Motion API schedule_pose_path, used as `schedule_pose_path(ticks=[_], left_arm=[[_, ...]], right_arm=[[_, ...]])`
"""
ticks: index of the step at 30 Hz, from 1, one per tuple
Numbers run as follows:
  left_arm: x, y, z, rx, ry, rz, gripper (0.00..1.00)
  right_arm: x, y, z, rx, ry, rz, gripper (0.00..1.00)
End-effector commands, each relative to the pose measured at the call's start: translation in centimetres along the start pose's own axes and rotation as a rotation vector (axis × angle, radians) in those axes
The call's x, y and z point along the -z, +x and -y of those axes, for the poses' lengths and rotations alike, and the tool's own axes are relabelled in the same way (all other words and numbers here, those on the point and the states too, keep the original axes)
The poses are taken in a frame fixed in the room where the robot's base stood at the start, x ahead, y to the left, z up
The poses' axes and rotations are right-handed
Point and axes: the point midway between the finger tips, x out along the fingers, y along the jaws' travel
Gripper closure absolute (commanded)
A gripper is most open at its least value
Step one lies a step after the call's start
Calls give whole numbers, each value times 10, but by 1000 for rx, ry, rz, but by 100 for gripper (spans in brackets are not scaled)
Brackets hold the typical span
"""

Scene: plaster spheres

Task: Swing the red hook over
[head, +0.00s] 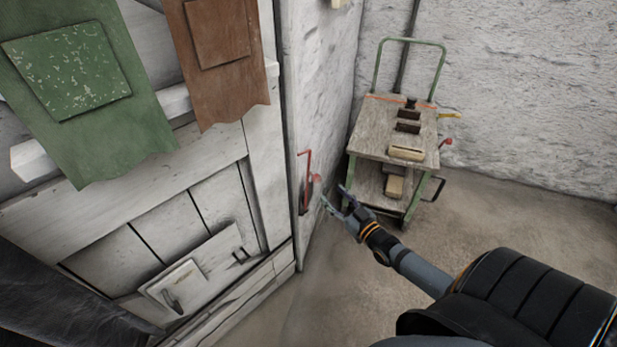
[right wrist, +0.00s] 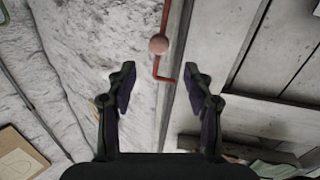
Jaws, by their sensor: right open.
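The red hook (head: 307,166) is a thin red rod with a bent end, mounted at the corner edge of the white plank door or panel. A pale red ball knob (head: 317,178) sits on it. In the right wrist view the hook (right wrist: 165,18) runs down from the top edge, and its knob (right wrist: 158,44) shows just beyond the fingertips. My right gripper (head: 333,195) is open and empty, its fingers pointing at the hook; it also shows in the right wrist view (right wrist: 161,75). The knob lies roughly in line with the gap between the fingers, apart from them. My left gripper is not in view.
A wooden cart (head: 370,131) with a green frame stands behind my right gripper, holding several small blocks. A green cloth (head: 130,150) and a brown cloth (head: 230,95) hang on the white planks. A latch plate (head: 205,262) is low on the planks. The floor (head: 500,225) at right is clear.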

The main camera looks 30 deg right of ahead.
Motion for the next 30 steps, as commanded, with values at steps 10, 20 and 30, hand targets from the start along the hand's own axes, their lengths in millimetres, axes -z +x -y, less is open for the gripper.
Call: schedule_pose_path(ticks=[10, 20, 30], left_arm=[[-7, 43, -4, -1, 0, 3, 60], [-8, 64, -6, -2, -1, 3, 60], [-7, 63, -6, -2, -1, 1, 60]], right_arm=[[-7, 70, 0, -2, -1, -5, 48], [-2, 101, 0, -1, -1, 1, 48], [-1, 101, 0, -1, -1, 1, 60]])
